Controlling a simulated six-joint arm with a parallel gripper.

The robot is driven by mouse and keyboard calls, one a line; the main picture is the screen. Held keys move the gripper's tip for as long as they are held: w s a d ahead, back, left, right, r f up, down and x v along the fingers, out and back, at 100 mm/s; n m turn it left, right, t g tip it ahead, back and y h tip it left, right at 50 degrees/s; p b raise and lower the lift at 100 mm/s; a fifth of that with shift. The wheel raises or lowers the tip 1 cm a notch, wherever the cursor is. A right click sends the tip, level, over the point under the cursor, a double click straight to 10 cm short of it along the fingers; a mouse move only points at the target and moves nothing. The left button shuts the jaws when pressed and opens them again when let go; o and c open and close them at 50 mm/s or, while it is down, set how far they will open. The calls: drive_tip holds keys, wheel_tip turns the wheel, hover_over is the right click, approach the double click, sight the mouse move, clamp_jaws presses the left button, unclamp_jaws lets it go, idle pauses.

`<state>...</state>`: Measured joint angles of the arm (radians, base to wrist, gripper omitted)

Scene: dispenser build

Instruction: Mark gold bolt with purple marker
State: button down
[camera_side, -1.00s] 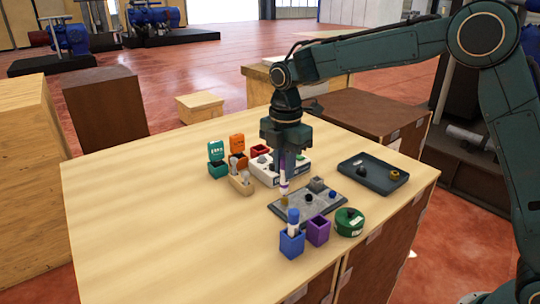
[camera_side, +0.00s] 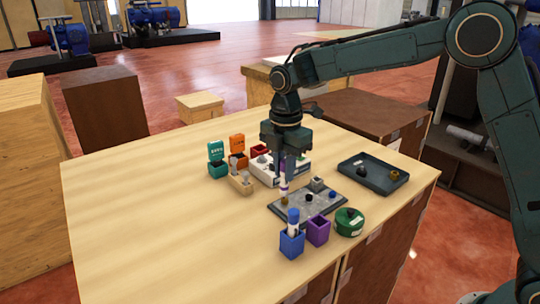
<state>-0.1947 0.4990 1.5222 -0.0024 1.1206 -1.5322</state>
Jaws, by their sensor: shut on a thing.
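My gripper (camera_side: 284,168) is shut on the purple marker (camera_side: 284,185), a slim white marker with purple on it. It holds the marker upright, pointing down. The gold bolt (camera_side: 284,202) stands at the left of the grey plate (camera_side: 322,207), directly below the marker. At this size I cannot tell whether the marker's tip touches the bolt or hangs just above it. An open purple holder (camera_side: 318,232) stands at the plate's near edge and looks empty.
A blue holder (camera_side: 291,245) with a blue marker and a green round container (camera_side: 349,222) stand in front of the plate. A dark tray (camera_side: 372,176) is to the right. Teal and orange boxes (camera_side: 238,151) and a wooden block (camera_side: 241,183) stand behind left. The table's left side is clear.

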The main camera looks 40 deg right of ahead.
drive_tip(key=shift+s+f, duration=0.25)
drive_tip(key=shift+s, duration=0.45)
idle(1.1)
drive_tip(key=shift+s+r, duration=0.25)
drive_tip(key=shift+s, duration=0.25)
idle(0.8)
drive_tip(key=shift+f, duration=0.75)
idle(0.8)
drive_tip(key=shift+r, duration=0.15)
wheel_tip(320, 180, up, 6)
drive_tip(key=shift+f, duration=0.1)
idle(1.4)
idle(0.6)
